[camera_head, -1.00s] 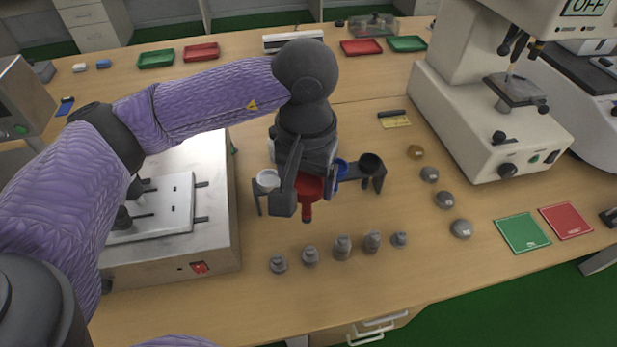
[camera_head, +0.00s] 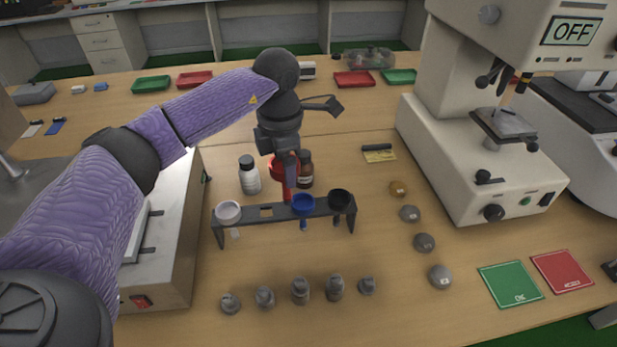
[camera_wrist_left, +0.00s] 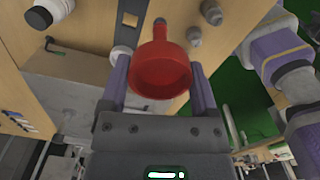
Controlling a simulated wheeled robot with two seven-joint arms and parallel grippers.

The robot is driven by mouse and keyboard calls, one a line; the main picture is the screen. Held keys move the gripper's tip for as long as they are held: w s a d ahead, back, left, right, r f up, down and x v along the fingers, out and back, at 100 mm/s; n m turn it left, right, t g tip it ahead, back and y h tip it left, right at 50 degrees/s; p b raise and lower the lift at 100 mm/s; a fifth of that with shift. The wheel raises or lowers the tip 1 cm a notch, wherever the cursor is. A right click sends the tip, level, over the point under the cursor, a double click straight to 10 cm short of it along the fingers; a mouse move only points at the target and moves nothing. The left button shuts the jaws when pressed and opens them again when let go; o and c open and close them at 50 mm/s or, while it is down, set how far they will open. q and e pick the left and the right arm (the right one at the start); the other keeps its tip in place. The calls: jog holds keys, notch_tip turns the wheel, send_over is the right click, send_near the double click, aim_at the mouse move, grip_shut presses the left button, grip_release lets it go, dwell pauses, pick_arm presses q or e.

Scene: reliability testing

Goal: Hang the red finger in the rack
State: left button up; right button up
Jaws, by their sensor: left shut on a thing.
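The red finger is a red funnel-shaped piece (camera_head: 278,170) with a round cup and a stem. My left gripper (camera_head: 287,178) is shut on it and holds it upright, at the back of the rack in the head view. The left wrist view shows its cup (camera_wrist_left: 160,72) between the purple fingers (camera_wrist_left: 160,88). The dark rack (camera_head: 262,225) stands on the table. It holds a white funnel (camera_head: 228,212) at the left, a blue one (camera_head: 303,205) and a black one (camera_head: 340,200) at the right. An empty slot shows between white and blue. My right gripper is not in view.
A white bottle (camera_head: 249,178) and a brown bottle (camera_head: 305,172) stand behind the rack. Several grey weights (camera_head: 300,292) line the front. A metal box (camera_head: 165,265) is at left, a large white instrument (camera_head: 470,160) at right.

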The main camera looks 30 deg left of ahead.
pick_arm(q)
jog(key=a+f+n+b, duration=0.4)
jog(key=a+f+n, duration=0.1)
jog(key=n, duration=0.6)
jog(key=shift+w+a+f+b, duration=0.2)
jog(key=shift+a+f+b, duration=0.15)
jog(key=shift+a, duration=0.3)
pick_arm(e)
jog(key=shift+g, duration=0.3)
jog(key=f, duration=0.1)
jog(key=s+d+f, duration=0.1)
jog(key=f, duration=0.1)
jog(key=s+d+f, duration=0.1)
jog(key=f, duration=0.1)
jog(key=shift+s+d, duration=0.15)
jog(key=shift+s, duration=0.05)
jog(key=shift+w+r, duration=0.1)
pick_arm(q)
jog(key=shift+p, duration=0.3)
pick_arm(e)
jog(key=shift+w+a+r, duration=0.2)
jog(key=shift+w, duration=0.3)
pick_arm(q)
jog(key=shift+f, duration=0.1)
notch_tip(320, 180, down, 4)
jog(key=shift+r+b, duration=0.1)
jog(key=shift+b, duration=0.8)
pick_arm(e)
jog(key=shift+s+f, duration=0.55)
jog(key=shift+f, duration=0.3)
